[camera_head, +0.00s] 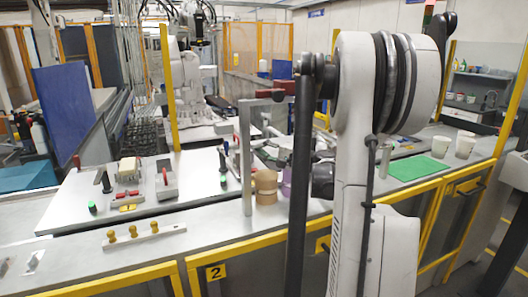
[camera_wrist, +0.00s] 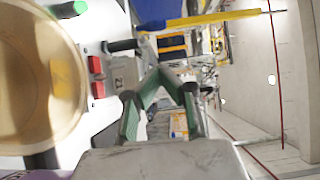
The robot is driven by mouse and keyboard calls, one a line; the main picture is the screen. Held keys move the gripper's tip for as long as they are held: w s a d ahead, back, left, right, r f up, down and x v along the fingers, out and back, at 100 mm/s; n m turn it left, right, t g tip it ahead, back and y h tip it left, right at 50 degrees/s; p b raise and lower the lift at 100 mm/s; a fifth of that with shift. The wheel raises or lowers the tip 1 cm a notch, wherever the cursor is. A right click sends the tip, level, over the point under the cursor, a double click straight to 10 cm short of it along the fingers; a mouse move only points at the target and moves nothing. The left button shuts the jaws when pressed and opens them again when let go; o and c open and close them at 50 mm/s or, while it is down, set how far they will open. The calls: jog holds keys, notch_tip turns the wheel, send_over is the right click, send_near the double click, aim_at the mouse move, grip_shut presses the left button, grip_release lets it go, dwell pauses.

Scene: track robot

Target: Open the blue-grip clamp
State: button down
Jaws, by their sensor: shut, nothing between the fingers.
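I cannot make out a clearly blue grip in either view. In the head view a dark-handled upright clamp (camera_head: 105,183) stands at the left of the light work plate, beside a green button. A second dark upright handle (camera_head: 222,160) stands at the plate's right end, above another green button. In the wrist view a black handle (camera_wrist: 122,45) sticks out near red blocks (camera_wrist: 97,76); I cannot tell which clamp it belongs to. My gripper (camera_wrist: 160,76) has its green-sided fingers closed together and empty. In the head view my arm hides it.
A tan round roll (camera_head: 265,183) stands on the bench beside a purple one (camera_head: 287,182); a tan roll is very close at the left of the wrist view (camera_wrist: 40,80). A red-handled clamp (camera_head: 166,180) and a strip with yellow knobs (camera_head: 145,234) are at left. A green mat (camera_head: 419,168) lies right.

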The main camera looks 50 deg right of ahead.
jog(key=w+a, duration=0.4)
jog(key=w, duration=0.3)
jog(key=shift+w+a, duration=0.15)
jog(key=shift+w, duration=0.15)
jog(key=shift+h, duration=0.3)
